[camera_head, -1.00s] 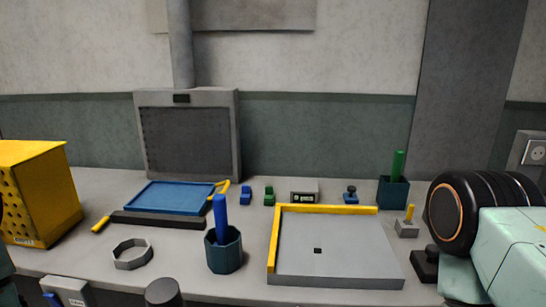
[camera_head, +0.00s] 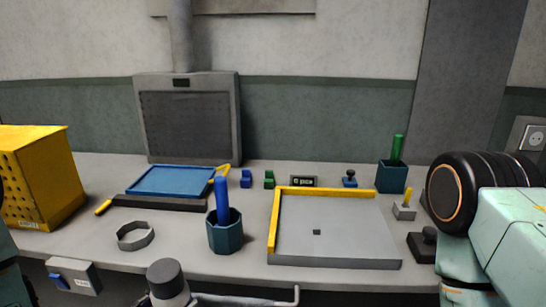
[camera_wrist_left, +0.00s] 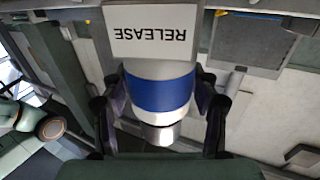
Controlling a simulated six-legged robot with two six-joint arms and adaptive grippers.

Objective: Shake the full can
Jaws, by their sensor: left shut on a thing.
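In the left wrist view, my left gripper (camera_wrist_left: 160,98) is shut on a can (camera_wrist_left: 158,92), a pale round body with a wide blue band and a silvery end towards the palm. A white panel (camera_wrist_left: 152,32) reading RELEASE upside down adjoins the can; I cannot tell if it is part of it. The fingers hide the can's sides. In the head view a dark-topped cylinder (camera_head: 165,272) shows at the bottom edge, pale below; I cannot tell if it is the held can. My right gripper is out of view.
The bench carries a grey plate with yellow rails (camera_head: 340,235), a teal cup with a blue rod (camera_head: 225,235), a grey ring (camera_head: 135,236) and a blue tray (camera_head: 170,181). A perforated yellow box (camera_head: 40,175) stands at the left. My right arm covers the right side.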

